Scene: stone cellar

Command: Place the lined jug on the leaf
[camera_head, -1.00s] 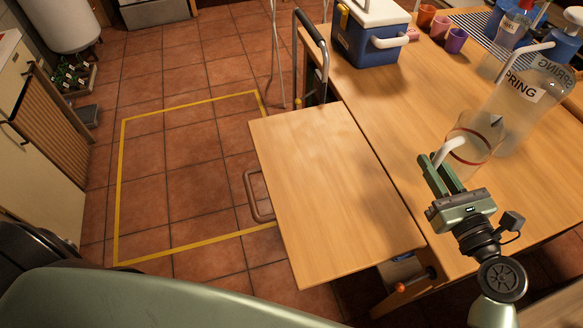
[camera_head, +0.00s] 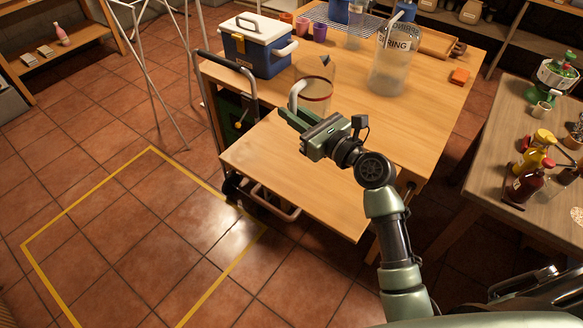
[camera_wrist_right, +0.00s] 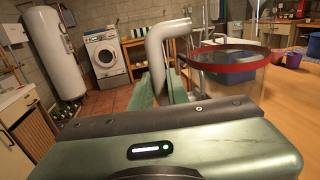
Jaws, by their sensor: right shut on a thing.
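The lined jug (camera_head: 318,72) is clear, with a red line round it and a pale handle (camera_head: 297,92). My right gripper (camera_head: 290,118) is shut on the handle; the jug is upright. In the right wrist view the jug (camera_wrist_right: 235,75) stands right of the fingers (camera_wrist_right: 165,92), its handle rising between them. The leaf (camera_head: 285,165) is the bare wooden flap at the table's near side. The jug shows past the leaf's far edge, towards the main tabletop; I cannot tell how high its base is. My left gripper is out of view.
A clear jug marked SPRING (camera_head: 390,72) stands on the main table (camera_head: 430,110). A blue cooler (camera_head: 257,50) and several cups stand farther back. A side table (camera_head: 500,190) with bottles is at the right. Open floor inside yellow tape lies left.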

